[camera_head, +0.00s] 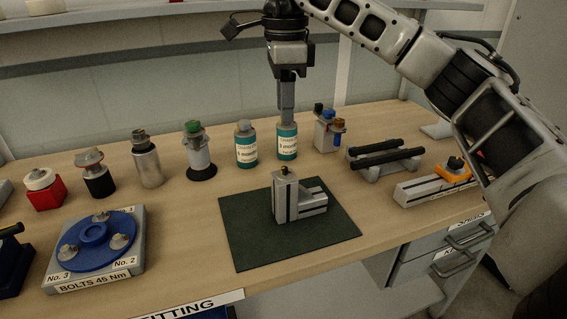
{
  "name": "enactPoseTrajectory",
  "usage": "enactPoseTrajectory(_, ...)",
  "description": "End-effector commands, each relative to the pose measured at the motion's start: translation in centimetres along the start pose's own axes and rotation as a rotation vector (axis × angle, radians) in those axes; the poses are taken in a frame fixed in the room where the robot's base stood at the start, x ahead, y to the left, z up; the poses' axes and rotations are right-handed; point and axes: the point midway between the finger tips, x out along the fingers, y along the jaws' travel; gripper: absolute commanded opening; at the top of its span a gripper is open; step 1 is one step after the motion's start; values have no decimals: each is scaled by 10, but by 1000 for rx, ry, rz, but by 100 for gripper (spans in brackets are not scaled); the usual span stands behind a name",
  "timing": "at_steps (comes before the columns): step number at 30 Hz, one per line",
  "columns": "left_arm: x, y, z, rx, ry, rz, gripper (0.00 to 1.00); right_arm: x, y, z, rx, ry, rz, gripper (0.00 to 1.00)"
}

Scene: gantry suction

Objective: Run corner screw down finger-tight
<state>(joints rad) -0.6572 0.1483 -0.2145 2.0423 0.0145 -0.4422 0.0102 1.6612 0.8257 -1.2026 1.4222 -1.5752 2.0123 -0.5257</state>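A grey aluminium profile corner piece (287,204) stands on the dark green mat (250,245), with one upright block and one lower arm to the right. A small dark screw head (284,171) with a brassy tint shows on top of the upright block; how deep it sits is too small to tell. My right gripper (287,119) points straight down above the corner piece in the picture, its fingertips overlapping the top of a teal-labelled bottle (287,143). The fingers look like one narrow bar, so their opening is unclear. My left gripper is out of view.
Another teal bottle (246,146) stands left of it. Several capped containers line the back left. A blue round bolt holder (93,232) sits front left. A black-barred rack (383,158) and a rail with an orange part (453,173) lie right. The mat around the corner piece is clear.

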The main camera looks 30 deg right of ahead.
Motion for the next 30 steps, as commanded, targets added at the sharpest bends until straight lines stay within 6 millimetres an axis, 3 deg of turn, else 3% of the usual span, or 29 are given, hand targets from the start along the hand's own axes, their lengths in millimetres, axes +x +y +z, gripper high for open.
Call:
enactPoseTrajectory(1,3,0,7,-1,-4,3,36,18,1,0,-2,1,6,35)
enactPoseTrajectory(6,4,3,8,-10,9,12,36,55,1,1,-2,-1,5,35)
enactPoseTrajectory(15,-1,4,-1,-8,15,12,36,106,1,0,0,-1,2,35)
enactPoseTrajectory(21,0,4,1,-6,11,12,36,122,1,1,-1,-2,2,35)
enactPoseTrajectory(30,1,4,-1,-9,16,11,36,125,0,1,-1,-3,0,35)
